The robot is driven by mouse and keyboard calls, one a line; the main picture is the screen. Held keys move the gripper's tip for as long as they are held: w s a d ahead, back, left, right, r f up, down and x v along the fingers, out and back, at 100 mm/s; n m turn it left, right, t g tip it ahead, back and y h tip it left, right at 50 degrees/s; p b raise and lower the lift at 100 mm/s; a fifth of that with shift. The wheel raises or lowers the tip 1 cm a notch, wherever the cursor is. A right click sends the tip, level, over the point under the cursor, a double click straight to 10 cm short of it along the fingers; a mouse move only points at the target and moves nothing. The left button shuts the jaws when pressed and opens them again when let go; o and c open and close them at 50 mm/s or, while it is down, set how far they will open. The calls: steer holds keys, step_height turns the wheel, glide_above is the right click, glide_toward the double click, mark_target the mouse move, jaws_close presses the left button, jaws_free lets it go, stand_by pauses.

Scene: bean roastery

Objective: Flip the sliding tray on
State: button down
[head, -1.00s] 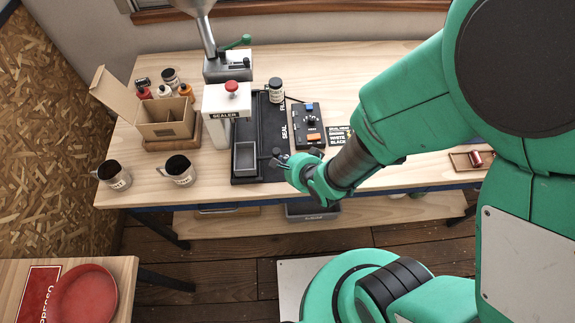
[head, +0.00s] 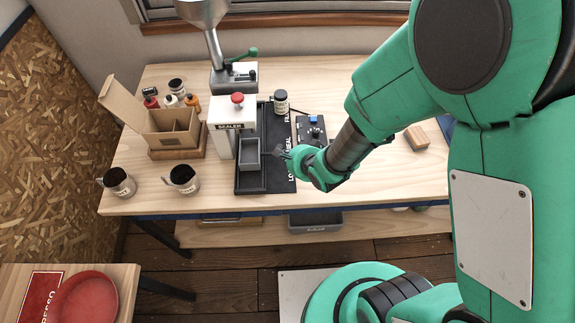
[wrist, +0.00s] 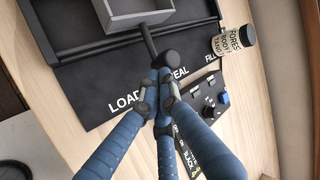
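The sliding tray is a small grey open box (head: 250,163) on a black rail base (head: 252,187) in the head view. It looks empty and sits between the LOAD and SEAL labels, beside the white sealer (head: 222,145). In the wrist view, a dark rod runs from the tray (wrist: 140,17) to a black knob (wrist: 175,63). My gripper (wrist: 160,92) has its fingertips close together at the knob's near side. Contact looks likely, but I cannot tell whether the fingers are closed. In the head view my gripper (head: 287,153) is at the rod's right end.
A cardboard box (head: 170,130), bottles and two mugs (head: 183,179) are at left. A wooden block (head: 416,138) lies right. The front table strip is clear.

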steer(key=w+p, duration=0.5)
steer(key=w, duration=1.4)
steer(key=shift+w+p, duration=0.3)
steer(key=shift+w, duration=0.05)
steer(key=shift+s, duration=0.1)
steer(key=shift+s+d+r, duration=0.1)
steer(key=shift+s+d, duration=0.2)
steer(key=shift+s, duration=0.15)
steer(key=s, duration=0.1)
steer(key=s+d+p, duration=0.1)
steer(key=shift+s+d+r, duration=0.2)
steer(key=shift+s+r, duration=0.05)
steer(key=shift+s, duration=0.15)
steer(key=p+v, duration=0.1)
steer(key=v, duration=0.8)
steer(key=shift+s, duration=0.15)
steer(key=shift+r, duration=0.1)
